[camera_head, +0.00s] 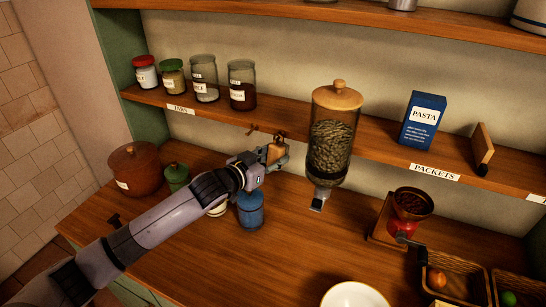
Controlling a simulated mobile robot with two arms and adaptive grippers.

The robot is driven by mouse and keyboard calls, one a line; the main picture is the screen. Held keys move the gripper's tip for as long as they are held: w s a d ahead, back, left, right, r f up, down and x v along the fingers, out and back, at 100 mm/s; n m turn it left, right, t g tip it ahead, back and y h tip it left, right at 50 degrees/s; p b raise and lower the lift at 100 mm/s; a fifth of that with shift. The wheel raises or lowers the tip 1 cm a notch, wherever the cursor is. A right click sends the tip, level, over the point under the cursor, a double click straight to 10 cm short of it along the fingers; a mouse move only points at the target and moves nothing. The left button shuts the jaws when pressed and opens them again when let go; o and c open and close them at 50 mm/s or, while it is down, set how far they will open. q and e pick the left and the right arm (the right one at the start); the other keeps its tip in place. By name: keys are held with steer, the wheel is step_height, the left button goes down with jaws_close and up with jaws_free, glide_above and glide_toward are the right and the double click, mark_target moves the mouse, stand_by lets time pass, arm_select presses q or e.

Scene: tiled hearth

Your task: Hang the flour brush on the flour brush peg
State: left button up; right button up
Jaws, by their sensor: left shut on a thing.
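My left gripper (276,158) is shut on a small wooden thing, which looks like the flour brush (274,147). It is held just below the front edge of the middle shelf. The gripper fingers hide part of it, so its bristles cannot be made out. A small reddish-brown peg (252,130) sticks out at the shelf edge, just left of and above the held brush. The brush appears apart from the peg, though the depth between them is hard to tell. My right gripper is not in view.
A glass dispenser (331,137) with a wooden lid hangs close to the right of my gripper. A blue canister (250,212) stands below my left wrist. Several jars (205,80) line the shelf. A red grinder (408,208) and a white bowl (354,296) stand on the counter.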

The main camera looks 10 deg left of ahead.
arm_select(q)
steer(key=o, duration=1.2)
steer(key=shift+s, duration=0.1)
steer(key=shift+p+v, duration=1.3)
steer(key=shift+v, duration=0.85)
